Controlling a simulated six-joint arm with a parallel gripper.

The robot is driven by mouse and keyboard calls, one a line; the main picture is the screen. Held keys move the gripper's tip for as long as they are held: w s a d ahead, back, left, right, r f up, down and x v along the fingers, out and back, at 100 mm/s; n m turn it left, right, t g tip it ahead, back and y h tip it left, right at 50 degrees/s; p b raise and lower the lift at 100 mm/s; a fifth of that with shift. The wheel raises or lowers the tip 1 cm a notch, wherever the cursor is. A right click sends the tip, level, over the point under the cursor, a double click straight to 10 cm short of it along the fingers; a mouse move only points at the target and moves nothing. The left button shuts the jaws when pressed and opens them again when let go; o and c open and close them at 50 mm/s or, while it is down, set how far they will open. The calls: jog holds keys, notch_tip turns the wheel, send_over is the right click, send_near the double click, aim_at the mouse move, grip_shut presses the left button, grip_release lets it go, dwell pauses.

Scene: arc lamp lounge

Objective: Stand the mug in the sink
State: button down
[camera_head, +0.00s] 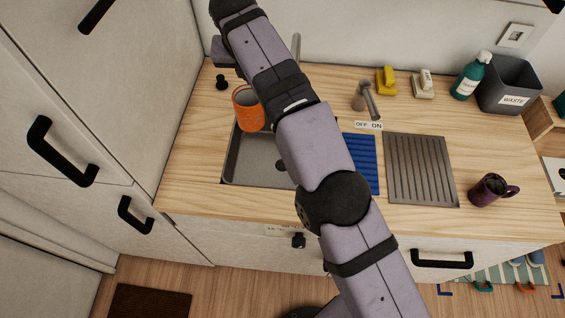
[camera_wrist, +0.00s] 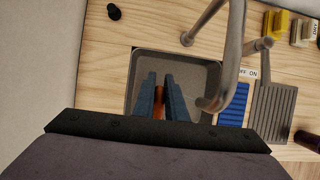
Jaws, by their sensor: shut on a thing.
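An orange mug (camera_head: 250,115) is roughly upright at the back left corner of the sink (camera_head: 240,174) in the head view. It overlaps the sink rim there, and its height above the basin is hard to tell. My gripper (camera_wrist: 160,80) is shut on the mug; in the wrist view a strip of the orange mug (camera_wrist: 159,103) shows between the two blue-grey fingers, over the sink basin (camera_wrist: 190,72). In the head view my arm hides the fingers and the right part of the sink.
A curved faucet (camera_wrist: 235,55) rises close to the right of my fingers. A blue mat (camera_head: 361,165), a ridged drainboard (camera_head: 420,170) and a dark purple mug (camera_head: 490,190) are to the right. A teal bottle (camera_head: 471,76) and a waste bin (camera_head: 508,86) stand at the back.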

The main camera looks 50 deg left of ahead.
jog(key=f+b, duration=0.2)
jog(key=f, duration=0.6)
jog(key=f+b, duration=0.3)
jog(key=f, duration=0.5)
jog(key=f+b, duration=0.2)
jog(key=f, duration=0.7)
jog(key=shift+s+a+b, duration=0.1)
jog(key=shift+a+b, duration=0.25)
jog(key=shift+f, duration=0.1)
jog(key=shift+f+p, duration=0.4)
jog(key=shift+f, duration=1.6)
jog(key=shift+f, duration=0.1)
